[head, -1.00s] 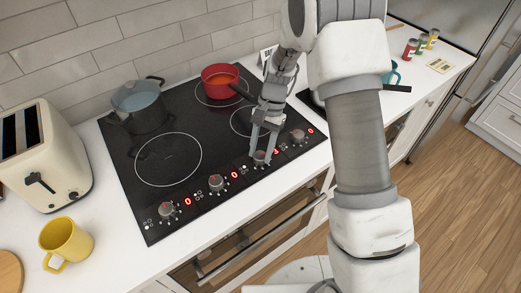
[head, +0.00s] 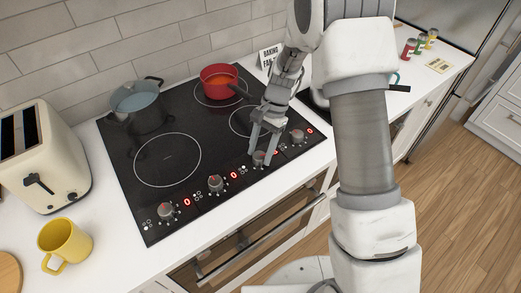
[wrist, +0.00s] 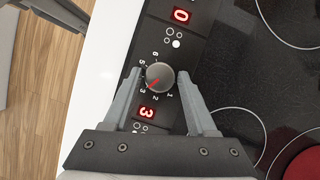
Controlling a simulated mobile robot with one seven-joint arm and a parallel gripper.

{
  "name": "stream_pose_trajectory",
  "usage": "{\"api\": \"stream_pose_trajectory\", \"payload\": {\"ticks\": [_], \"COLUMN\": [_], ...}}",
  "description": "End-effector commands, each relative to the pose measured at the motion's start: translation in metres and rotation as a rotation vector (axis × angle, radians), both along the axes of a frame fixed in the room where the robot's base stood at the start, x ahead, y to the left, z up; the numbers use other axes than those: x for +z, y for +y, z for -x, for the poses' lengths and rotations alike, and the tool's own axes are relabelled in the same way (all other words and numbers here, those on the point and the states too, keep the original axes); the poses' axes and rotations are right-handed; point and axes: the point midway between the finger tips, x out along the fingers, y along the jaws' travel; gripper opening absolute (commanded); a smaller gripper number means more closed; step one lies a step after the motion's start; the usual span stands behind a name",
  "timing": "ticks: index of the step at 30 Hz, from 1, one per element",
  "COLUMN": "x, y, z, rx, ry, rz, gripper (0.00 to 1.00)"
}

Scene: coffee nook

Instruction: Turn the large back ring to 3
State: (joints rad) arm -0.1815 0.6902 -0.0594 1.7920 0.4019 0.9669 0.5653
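The third knob from the left (wrist: 160,77) is grey with a red pointer at about the 3 mark in the wrist view. Its display (wrist: 147,113) reads a red 3. Of the dots (wrist: 172,38) beside it, one is filled white. In the head view this knob (head: 260,158) is partly hidden by my fingers. My gripper (wrist: 160,75) is open, with one finger on each side of the knob and small gaps showing; it also shows over the front of the hob (head: 265,150). The back right ring (head: 198,98) bears a red pot (head: 219,79).
Other knobs stand left (head: 216,184) and right (head: 297,136) along the hob's front strip. A grey-blue pot (head: 138,108) stands at the back left. A toaster (head: 45,165) and yellow mug (head: 66,243) are on the left counter. The front left ring is bare.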

Motion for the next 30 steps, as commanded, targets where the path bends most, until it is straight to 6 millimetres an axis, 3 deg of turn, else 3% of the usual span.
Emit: {"api": "stream_pose_trajectory", "payload": {"ticks": [3,11,16,30], "x": [0.0,0.0,0.012,0.112], "y": [0.0,0.0,-0.003,-0.03], "z": [0.0,0.0,-0.004,-0.035], "rx": [0.0,0.001,0.001,0.0], "ry": [0.001,0.002,-0.001,-0.004], "rz": [0.0,-0.001,-0.001,0.0], "gripper": [0.78,0.78,0.78,0.78]}}
